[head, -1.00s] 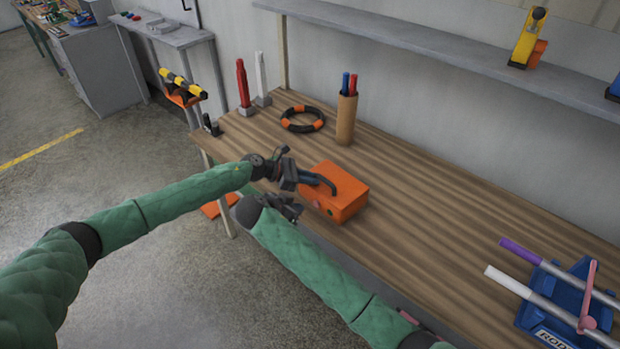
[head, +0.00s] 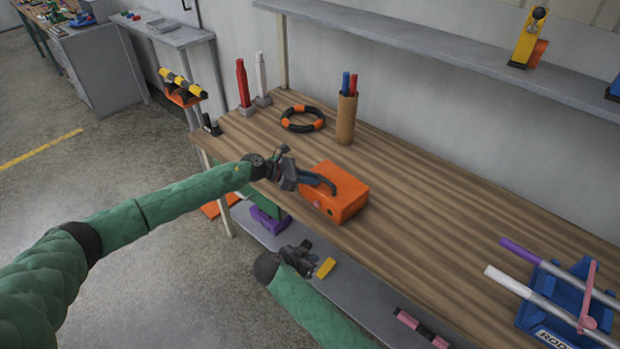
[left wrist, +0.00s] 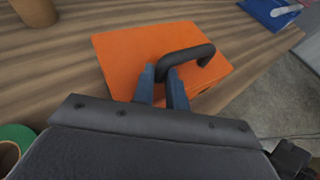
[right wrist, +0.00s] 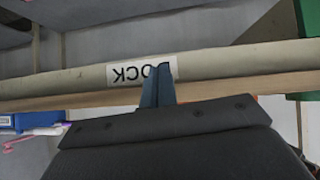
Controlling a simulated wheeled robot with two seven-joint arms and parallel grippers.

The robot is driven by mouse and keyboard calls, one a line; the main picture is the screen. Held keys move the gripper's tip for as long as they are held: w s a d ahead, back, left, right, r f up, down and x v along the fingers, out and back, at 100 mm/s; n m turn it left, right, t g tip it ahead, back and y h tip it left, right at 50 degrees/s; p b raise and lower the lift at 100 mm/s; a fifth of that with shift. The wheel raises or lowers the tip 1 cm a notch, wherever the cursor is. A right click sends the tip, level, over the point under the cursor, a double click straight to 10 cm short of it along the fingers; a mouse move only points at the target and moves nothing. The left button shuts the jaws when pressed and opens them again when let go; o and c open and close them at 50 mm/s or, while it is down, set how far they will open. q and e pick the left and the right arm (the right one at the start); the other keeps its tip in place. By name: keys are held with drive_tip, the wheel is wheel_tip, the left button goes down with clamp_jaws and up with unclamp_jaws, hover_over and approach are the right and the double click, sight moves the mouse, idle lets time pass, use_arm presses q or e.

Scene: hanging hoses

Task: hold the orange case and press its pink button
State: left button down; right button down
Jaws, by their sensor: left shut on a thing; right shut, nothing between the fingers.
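The orange case (head: 350,188) lies on the wooden bench near its front edge. My left gripper (head: 328,184) is shut on the case's dark handle; the left wrist view shows the handle (left wrist: 196,53) between its fingers, above the orange case (left wrist: 125,62). On the case's front side a small pinkish spot, likely the pink button (head: 317,204), shows beside a green spot (head: 330,212). My right gripper (head: 312,264) is shut and empty, in front of and below the bench edge, apart from the case. The right wrist view shows its closed fingers (right wrist: 158,86) but not the case.
A lower grey shelf (head: 360,292) under the bench holds a yellow block (head: 325,268) and a purple item (head: 268,220). A ring (head: 302,119), a pen holder (head: 346,118) and a blue rack (head: 565,300) stand on the bench. A pale bar (right wrist: 60,84) crosses the right wrist view.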

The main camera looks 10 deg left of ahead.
sight(309, 220)
use_arm(q)
drive_tip(key=shift+s+f, duration=0.15)
drive_tip(key=shift+f, duration=0.05)
use_arm(e)
drive_tip(key=w+a+r+t+y, duration=0.6)
drive_tip(key=a+r+t+y, duration=0.1)
drive_tip(key=a+t+y, duration=0.15)
drive_tip(key=shift+h, duration=0.35)
drive_tip(key=shift+w+d+f, duration=0.15)
drive_tip(key=shift+w+d, duration=3.1)
use_arm(q)
drive_tip(key=shift+r, duration=0.1)
use_arm(e)
drive_tip(key=shift+w+d, duration=0.55)
drive_tip(key=shift+w, duration=0.05)
drive_tip(key=shift+s+a, duration=0.5)
drive_tip(key=shift+s, duration=0.05)
